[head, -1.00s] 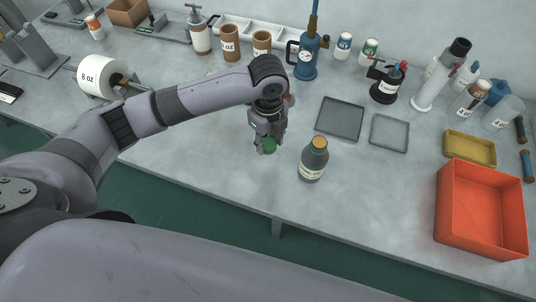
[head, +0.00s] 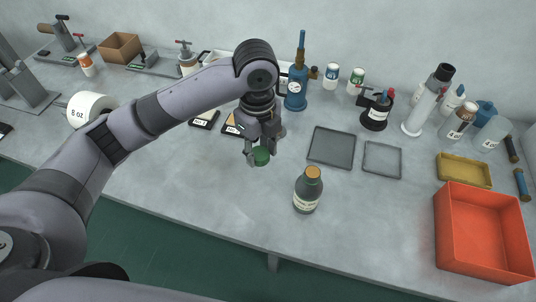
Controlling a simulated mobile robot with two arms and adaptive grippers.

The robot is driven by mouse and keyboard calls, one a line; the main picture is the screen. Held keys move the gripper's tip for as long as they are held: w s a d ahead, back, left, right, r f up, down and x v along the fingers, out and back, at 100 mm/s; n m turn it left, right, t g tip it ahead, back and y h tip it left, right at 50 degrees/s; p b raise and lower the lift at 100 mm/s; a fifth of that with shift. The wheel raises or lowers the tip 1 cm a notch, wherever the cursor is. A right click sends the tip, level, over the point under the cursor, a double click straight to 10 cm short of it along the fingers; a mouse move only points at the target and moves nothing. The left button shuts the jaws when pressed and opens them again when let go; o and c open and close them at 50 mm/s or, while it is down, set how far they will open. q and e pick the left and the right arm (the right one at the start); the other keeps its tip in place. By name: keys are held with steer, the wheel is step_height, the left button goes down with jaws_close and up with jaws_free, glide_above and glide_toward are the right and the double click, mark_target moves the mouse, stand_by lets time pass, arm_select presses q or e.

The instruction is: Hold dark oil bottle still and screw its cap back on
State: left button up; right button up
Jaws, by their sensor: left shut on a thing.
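The dark oil bottle (head: 307,193) stands upright on the grey bench, with a pale label and an orange-brown top. My left gripper (head: 261,153) points down, to the left of and a little behind the bottle in the picture. It is shut on the green cap (head: 261,157), which shows between the fingertips. The cap is apart from the bottle. My right gripper is not in view.
Two shallow grey trays (head: 331,147) (head: 382,159) lie behind the bottle. A red bin (head: 484,232) and a yellow tray (head: 464,170) stand at the right. A blue bottle with a gauge (head: 296,88) stands behind my left gripper. The bench in front of the gripper is clear.

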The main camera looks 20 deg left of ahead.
arm_select(q)
steer(key=shift+s+a+f+n+b, duration=0.25)
steer(key=shift+a+n+b, duration=0.1)
steer(key=shift+n, duration=0.65)
steer(key=s+a+f+n+b, duration=0.1)
steer(key=s+a+n+b, duration=0.1)
steer(key=n, duration=0.8)
steer(key=s+a+f+n+b, duration=0.2)
steer(key=s+n, duration=0.3)
steer(key=n, duration=0.6)
steer(key=shift+s+a+n, duration=0.3)
steer(key=shift+a, duration=0.25)
